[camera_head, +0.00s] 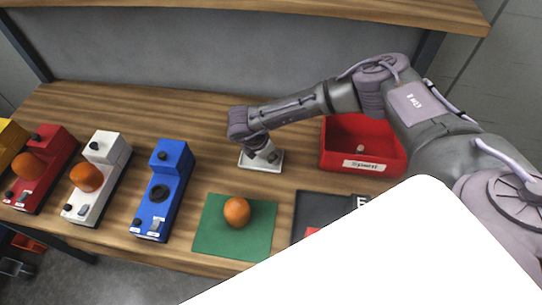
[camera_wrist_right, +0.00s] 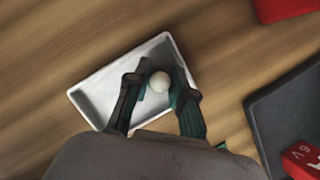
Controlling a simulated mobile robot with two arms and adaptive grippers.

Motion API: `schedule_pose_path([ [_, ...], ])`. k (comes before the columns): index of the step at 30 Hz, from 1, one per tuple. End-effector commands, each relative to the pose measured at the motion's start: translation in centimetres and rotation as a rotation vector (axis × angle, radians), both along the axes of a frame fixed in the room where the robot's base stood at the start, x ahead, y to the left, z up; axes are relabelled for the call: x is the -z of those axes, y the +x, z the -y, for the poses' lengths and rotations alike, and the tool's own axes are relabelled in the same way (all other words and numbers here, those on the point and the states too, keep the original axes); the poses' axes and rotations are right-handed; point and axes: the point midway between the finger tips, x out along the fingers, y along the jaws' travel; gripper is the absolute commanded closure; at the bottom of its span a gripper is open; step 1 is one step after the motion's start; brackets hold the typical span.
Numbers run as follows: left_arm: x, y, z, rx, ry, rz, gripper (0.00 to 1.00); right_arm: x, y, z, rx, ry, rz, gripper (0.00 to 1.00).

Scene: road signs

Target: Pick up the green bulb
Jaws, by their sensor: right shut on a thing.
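My right gripper (camera_head: 262,152) reaches down to a small white tray (camera_head: 272,167) on the wooden table. In the right wrist view, its dark fingers (camera_wrist_right: 160,92) are shut on a pale, round bulb (camera_wrist_right: 159,81), above or in the white tray (camera_wrist_right: 90,99). The bulb's visible top looks whitish; green-teal shows along the fingers beside it. I cannot tell whether the bulb touches the tray. The fingers hide its lower part. My left gripper is not in view.
A red bin (camera_head: 333,160) stands right of the tray. A green mat (camera_head: 215,235) bears an orange ball (camera_head: 237,212). Blue (camera_head: 170,185), white (camera_head: 108,190) and red (camera_head: 58,160) boxes stand left. A dark tray (camera_head: 312,210) is at right. A white shape hides the lower right.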

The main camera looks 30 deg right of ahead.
Motion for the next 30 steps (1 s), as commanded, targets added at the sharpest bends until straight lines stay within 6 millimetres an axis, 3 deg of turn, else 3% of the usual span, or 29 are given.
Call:
schedule_pose_path([
  [8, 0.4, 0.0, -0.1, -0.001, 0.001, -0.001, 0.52, -0.6, 0.0, 0.1, 0.001, 0.000, 0.000, 0.95],
  [15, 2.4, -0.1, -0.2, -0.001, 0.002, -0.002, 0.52, -4.0, 0.1, 0.1, -0.001, 0.003, 0.005, 0.95],
  [21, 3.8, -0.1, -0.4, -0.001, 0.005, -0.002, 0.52, -6.5, -3.0, 3.8, 0.003, 0.000, 0.002, 0.95],
  [30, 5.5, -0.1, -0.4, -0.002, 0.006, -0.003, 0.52, -9.7, -6.3, 7.6, 0.002, 0.000, 0.002, 0.95],
])
